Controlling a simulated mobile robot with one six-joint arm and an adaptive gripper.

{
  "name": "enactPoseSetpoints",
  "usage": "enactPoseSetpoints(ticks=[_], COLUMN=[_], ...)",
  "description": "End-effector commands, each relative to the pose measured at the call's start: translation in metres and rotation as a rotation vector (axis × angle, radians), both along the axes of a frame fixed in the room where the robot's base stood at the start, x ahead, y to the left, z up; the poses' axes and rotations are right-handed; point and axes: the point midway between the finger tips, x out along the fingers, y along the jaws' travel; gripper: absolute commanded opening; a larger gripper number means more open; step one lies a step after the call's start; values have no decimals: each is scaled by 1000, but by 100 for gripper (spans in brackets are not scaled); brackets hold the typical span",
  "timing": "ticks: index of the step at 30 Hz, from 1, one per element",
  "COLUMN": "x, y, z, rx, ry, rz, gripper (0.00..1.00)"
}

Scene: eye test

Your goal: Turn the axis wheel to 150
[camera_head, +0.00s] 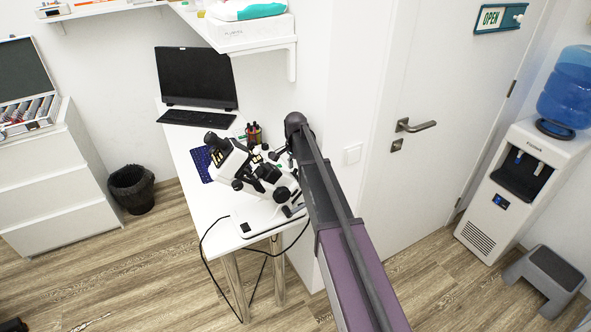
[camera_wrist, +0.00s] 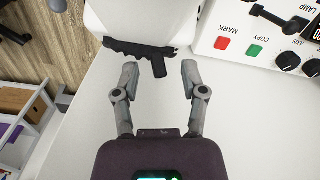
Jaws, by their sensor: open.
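A white optical instrument with black fittings (camera_head: 262,180) stands on the white desk (camera_head: 205,215) in the head view. The wrist view shows its panel at upper right, with a red MARK button (camera_wrist: 222,43), a green COPY button (camera_wrist: 255,50) and black knobs. The knob nearest the AXIS label (camera_wrist: 289,61) seems to be the axis wheel; its setting cannot be read. My gripper (camera_wrist: 159,72) is open and empty, left of the panel and apart from that knob. A black handle-like part (camera_wrist: 150,50) lies just beyond the fingertips. In the head view my gripper cannot be made out.
A laptop (camera_head: 196,76), a blue pad (camera_head: 201,163) and a pen cup (camera_head: 254,134) are on the desk. A shelf (camera_head: 245,38) hangs above. A black bin (camera_head: 132,189) stands left, a water cooler (camera_head: 525,185) and grey step stool (camera_head: 546,279) right. A cable hangs off the desk's front.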

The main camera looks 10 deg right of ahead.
Motion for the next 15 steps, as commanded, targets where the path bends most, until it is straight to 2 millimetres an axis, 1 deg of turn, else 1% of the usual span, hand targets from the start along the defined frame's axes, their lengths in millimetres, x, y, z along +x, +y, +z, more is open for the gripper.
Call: enactPoseSetpoints(ticks=[5,6,8,9,11,12,15], x=[0,0,0,0,0,0,0], y=[0,0,0,0,0,0,0], z=[0,0,0,0,0,0,0], rx=[0,0,0,0,0,0,0], ry=[0,0,0,0,0,0,0], rz=[0,0,0,0,0,0,0], gripper=[55,52,34,23,5,0,0])
